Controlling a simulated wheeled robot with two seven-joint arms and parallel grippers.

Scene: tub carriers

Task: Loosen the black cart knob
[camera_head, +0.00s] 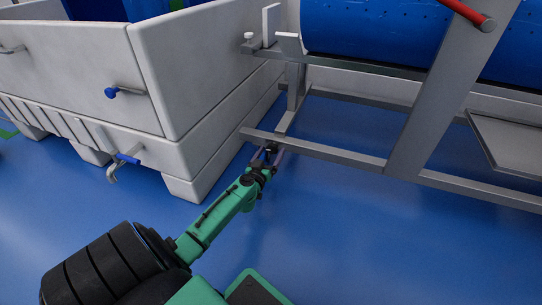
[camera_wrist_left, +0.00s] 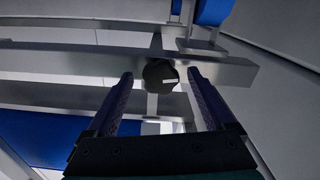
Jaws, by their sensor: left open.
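The black cart knob (camera_wrist_left: 159,78) is dark, with a small white mark on its face, and shows in the left wrist view in front of the grey metal cart frame (camera_wrist_left: 100,62). My left gripper (camera_wrist_left: 162,92) is open, one finger to each side of the knob in that view. I cannot tell if the fingertips reach past the knob, and I see no contact. In the head view my left gripper (camera_head: 269,153) is at the lower rail of the cart frame (camera_head: 330,152); the knob is too small to make out there. My right gripper is not in view.
A large white tub (camera_head: 200,75) with a blue-tipped lever (camera_head: 128,159) stands left of the cart. A blue perforated drum (camera_head: 370,25) lies on the cart, and a red-gripped handle (camera_head: 470,14) is at upper right. The blue floor (camera_head: 340,240) in front is clear.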

